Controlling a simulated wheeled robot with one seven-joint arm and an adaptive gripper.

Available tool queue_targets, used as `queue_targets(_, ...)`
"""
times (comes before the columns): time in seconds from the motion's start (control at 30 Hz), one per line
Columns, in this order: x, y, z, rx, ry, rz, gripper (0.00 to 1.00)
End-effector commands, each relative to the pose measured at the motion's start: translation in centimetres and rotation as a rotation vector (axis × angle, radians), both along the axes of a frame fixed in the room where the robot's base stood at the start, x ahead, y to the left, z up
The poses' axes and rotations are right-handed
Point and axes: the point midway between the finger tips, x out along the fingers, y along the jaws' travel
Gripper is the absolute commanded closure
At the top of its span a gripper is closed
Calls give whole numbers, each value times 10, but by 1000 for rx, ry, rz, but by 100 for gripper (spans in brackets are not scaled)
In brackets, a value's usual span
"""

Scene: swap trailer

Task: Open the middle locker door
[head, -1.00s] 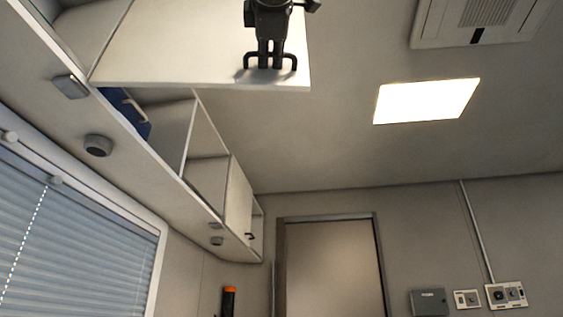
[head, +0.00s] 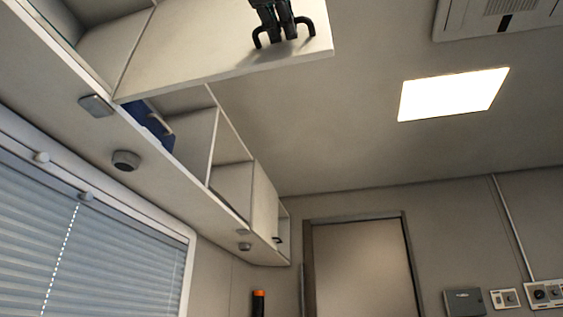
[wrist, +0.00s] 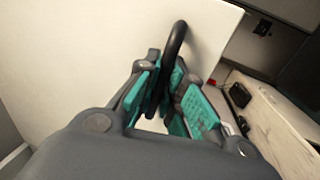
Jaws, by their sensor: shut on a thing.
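The white locker door (head: 200,50) stands swung out from the wall cabinets in the head view, seen from below. Its black handle (head: 304,20) is near the free edge. My gripper (head: 279,38) is at the handle at the top of the head view. In the wrist view, the teal finger pads of my gripper (wrist: 170,100) are closed around the black handle (wrist: 176,42), with the pale door face (wrist: 80,50) behind. A blue object (head: 148,122) shows in the open compartment beyond the door's hinge side.
The cabinet row (head: 170,185) runs along the left wall above a window blind (head: 90,250). A farther locker door (head: 264,205) has a small dark handle. A room door (head: 362,265) is at the back. The space right of the open locker door looks clear.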

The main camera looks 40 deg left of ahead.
Motion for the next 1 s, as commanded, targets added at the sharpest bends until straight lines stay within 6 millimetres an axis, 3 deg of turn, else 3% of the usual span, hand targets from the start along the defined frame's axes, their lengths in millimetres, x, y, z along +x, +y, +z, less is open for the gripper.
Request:
queue_targets(0.17,1,2,-3,-4,3,1,100)
queue_targets(0.2,1,2,-3,-4,3,1,85)
queue_targets(0.3,1,1,-2,-2,2,1,68)
queue_targets(0.67,-2,-1,-1,-1,1,1,68)
queue_targets(0.83,-17,-8,-4,0,0,1,68)
queue_targets(1.0,-44,-21,-10,-1,0,3,68)
